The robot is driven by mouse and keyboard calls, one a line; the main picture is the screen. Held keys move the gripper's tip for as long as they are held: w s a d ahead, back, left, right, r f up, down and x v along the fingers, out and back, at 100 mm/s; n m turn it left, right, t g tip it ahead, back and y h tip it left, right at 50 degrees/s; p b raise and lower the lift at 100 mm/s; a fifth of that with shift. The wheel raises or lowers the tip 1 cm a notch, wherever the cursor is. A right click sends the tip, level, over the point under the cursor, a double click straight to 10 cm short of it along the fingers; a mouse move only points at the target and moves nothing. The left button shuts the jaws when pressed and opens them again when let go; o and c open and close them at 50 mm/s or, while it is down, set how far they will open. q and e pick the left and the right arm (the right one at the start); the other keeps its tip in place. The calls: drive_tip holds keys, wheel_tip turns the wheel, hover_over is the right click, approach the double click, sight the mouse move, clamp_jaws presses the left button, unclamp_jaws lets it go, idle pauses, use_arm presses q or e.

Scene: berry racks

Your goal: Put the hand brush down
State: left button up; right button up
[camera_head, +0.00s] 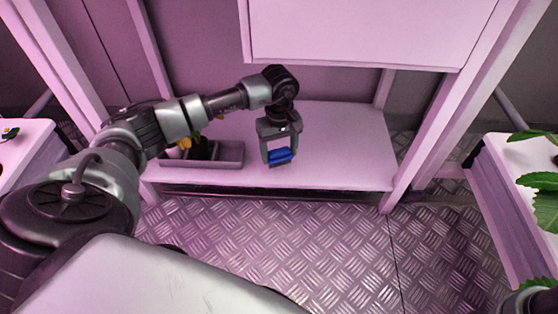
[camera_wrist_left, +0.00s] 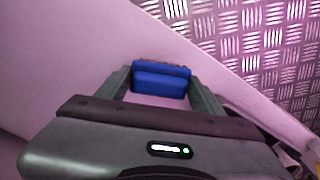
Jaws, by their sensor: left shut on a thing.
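The hand brush (camera_head: 280,156) shows as a blue block at the fingertips of my left gripper (camera_head: 279,150), over the right-centre part of the pink-lit shelf (camera_head: 345,150). In the left wrist view the blue hand brush (camera_wrist_left: 161,82) sits between the two fingers of my left gripper (camera_wrist_left: 160,90), which is shut on it. A thin brownish edge shows along its far side. I cannot tell whether the brush touches the shelf. My right gripper is not in view.
A shallow tray (camera_head: 205,162) with dark and yellow items stands on the shelf to the left of the gripper. A white panel (camera_head: 360,30) hangs above the shelf. Planters with green leaves (camera_head: 540,185) stand at the right. The shelf's right part is clear.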

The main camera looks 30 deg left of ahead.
sight(279, 160)
use_arm(q)
wheel_tip(279, 160, down, 4)
drive_tip(key=b, duration=0.2)
drive_tip(key=shift+r+b, duration=0.25)
drive_tip(key=shift+b, duration=0.05)
drive_tip(key=shift+r, duration=0.15)
drive_tip(key=o, duration=1.5)
drive_tip(key=shift+o, duration=0.2)
